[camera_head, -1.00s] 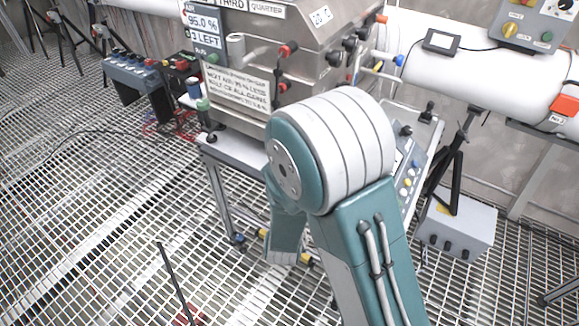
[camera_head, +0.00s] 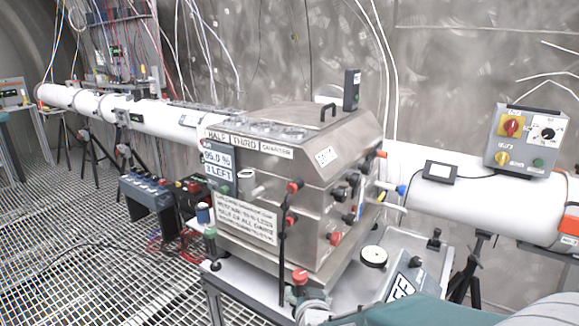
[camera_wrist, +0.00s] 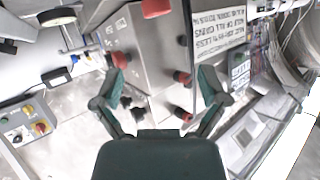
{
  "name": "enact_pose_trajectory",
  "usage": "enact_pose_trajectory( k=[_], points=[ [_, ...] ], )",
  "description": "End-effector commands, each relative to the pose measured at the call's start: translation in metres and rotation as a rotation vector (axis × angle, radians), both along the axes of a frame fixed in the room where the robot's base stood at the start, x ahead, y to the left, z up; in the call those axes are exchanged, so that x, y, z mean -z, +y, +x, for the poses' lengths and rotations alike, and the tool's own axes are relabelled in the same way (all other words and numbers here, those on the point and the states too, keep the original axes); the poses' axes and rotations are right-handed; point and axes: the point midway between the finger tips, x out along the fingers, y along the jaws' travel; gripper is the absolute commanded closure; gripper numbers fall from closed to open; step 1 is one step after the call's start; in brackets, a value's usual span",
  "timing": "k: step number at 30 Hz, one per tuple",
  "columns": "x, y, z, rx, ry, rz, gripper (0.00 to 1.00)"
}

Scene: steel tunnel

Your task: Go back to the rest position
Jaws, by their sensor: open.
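My gripper (camera_wrist: 163,82) is open in the wrist view, its two dark green fingers spread with nothing between them. Beyond the fingers is the steel box (camera_wrist: 158,50) with red and black knobs, seen upside down. I cannot tell whether a fingertip touches a knob. In the head view the steel box (camera_head: 335,190) stands on a metal stand, with a percentage label and a printed notice. My teal arm (camera_head: 420,311) shows only at the bottom edge, and my gripper is not visible there.
A white pipe (camera_head: 405,170) runs behind the box along the wall. A grey control box (camera_head: 527,138) with red and yellow switches sits on it at right. A blue-grey unit (camera_head: 148,193) stands left of the steel box. The grating floor (camera_head: 70,235) at left is mostly clear.

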Motion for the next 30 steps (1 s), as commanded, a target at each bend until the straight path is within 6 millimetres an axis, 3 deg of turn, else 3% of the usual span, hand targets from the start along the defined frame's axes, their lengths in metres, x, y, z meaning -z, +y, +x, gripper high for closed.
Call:
enact_pose_trajectory(
  k=[1,8,15,24,30],
  points=[
    [-0.012,-0.006,-0.006,-0.013,0.028,0.008,0.07],
    [-0.044,-0.029,-0.048,-0.084,0.206,-0.006,0.07],
    [-0.069,-0.064,-0.114,-0.108,0.396,-0.067,0.07],
    [-0.085,-0.109,-0.208,-0.054,0.626,-0.156,0.07],
    [-0.086,-0.118,-0.229,-0.035,0.681,-0.173,0.07]
  ],
)
